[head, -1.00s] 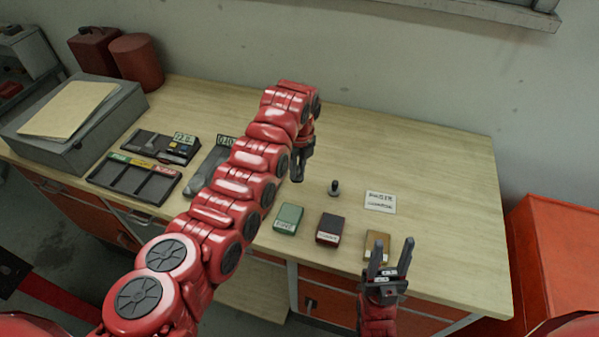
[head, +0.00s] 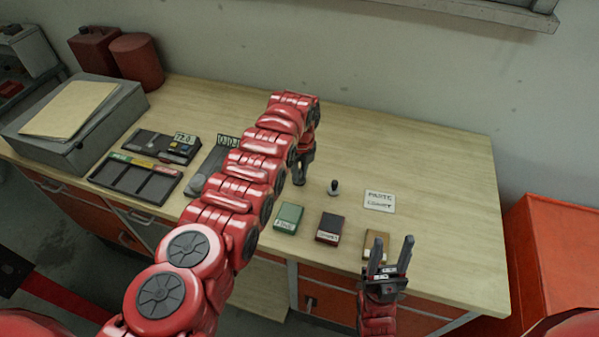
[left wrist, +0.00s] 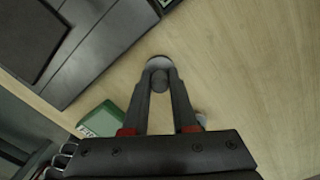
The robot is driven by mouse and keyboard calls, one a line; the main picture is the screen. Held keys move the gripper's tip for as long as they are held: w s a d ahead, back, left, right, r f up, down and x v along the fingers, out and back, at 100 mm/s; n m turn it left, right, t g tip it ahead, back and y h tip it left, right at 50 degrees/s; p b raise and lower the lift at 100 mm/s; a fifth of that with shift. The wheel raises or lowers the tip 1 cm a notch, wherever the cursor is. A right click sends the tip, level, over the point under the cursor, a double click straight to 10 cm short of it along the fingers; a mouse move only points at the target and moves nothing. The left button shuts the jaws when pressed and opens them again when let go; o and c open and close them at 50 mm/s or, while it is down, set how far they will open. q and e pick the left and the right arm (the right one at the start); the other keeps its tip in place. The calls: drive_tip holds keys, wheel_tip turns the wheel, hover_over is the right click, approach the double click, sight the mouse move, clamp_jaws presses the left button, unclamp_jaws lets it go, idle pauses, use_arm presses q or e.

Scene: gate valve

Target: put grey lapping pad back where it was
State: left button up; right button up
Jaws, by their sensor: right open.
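My left gripper (head: 299,182) points down over the middle of the bench. In the left wrist view its fingertips (left wrist: 160,78) close on the dark knob of a round grey pad (left wrist: 157,62), which looks like the grey lapping pad. In the head view the pad is hidden by the gripper, and I cannot tell whether it touches the bench. A similar small dark-knobbed piece (head: 334,188) stands just right of the gripper. My right gripper (head: 390,255) is open and empty at the front right, beside a tan block.
A green block (head: 288,217), a dark red block (head: 329,228) and the tan block (head: 375,245) line the front. A white label card (head: 379,201) lies behind them. A compartment tray (head: 137,180) and a grey case (head: 75,125) are left. The back right bench is clear.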

sight(301, 172)
use_arm(q)
drive_tip(key=o, duration=0.4)
drive_tip(key=shift+c, duration=0.2)
drive_tip(key=shift+r+p, duration=0.3)
drive_tip(key=shift+r, duration=0.1)
wheel_tip(301, 172, up, 12)
drive_tip(key=b, duration=0.4)
drive_tip(key=shift+s+f, duration=0.2)
drive_tip(key=shift+f, duration=0.05)
drive_tip(key=shift+d, duration=0.15)
